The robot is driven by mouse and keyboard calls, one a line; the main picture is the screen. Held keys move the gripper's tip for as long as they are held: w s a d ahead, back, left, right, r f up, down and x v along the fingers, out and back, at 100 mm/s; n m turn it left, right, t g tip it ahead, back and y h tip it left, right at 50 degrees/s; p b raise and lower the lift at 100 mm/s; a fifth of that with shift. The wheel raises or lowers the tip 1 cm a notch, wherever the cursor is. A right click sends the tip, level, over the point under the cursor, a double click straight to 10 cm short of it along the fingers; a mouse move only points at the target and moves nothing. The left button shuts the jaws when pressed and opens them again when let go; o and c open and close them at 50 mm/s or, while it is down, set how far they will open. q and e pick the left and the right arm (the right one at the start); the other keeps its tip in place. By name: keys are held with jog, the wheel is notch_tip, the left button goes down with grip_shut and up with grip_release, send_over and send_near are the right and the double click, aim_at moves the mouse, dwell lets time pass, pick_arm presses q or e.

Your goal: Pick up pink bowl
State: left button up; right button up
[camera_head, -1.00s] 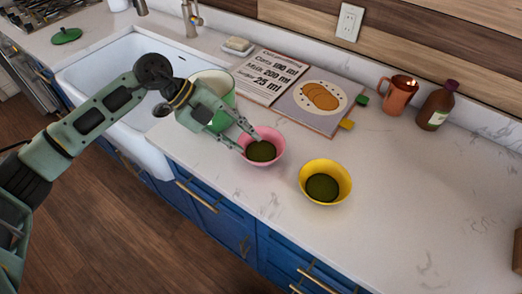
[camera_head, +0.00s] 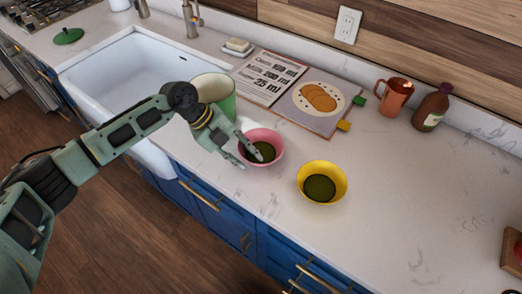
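The pink bowl (camera_head: 275,142) stands upright on the pale counter, with dark green contents at its bottom. My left gripper (camera_head: 250,161) is at the bowl's left rim with its fingers apart. One fingertip overlaps the inside of the bowl and the other is outside its left side. I cannot tell whether either finger touches the bowl. The gripper hides part of the left rim. My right gripper is not in view.
A yellow bowl (camera_head: 337,172) stands close to the right of the pink one. A green pot (camera_head: 222,92) stands behind my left gripper, by the white sink (camera_head: 130,62). An open cookbook (camera_head: 325,122) lies behind the bowls. The counter's right part (camera_head: 420,200) is mostly clear.

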pick_arm(q)
jog(key=shift+c, duration=0.5)
grip_shut()
jog(key=shift+r, duration=0.1)
jog(key=shift+r+b, duration=0.4)
jog(key=shift+r, duration=0.15)
notch_tip(320, 180, up, 3)
jog(key=shift+s+a+f+b, duration=0.1)
jog(key=shift+a+b, duration=0.05)
jog(key=shift+b, duration=0.6)
jog(key=s+a+r+b, duration=0.3)
jog(key=s+r, duration=0.4)
jog(key=s, duration=0.3)
jog(key=shift+s+a, duration=0.4)
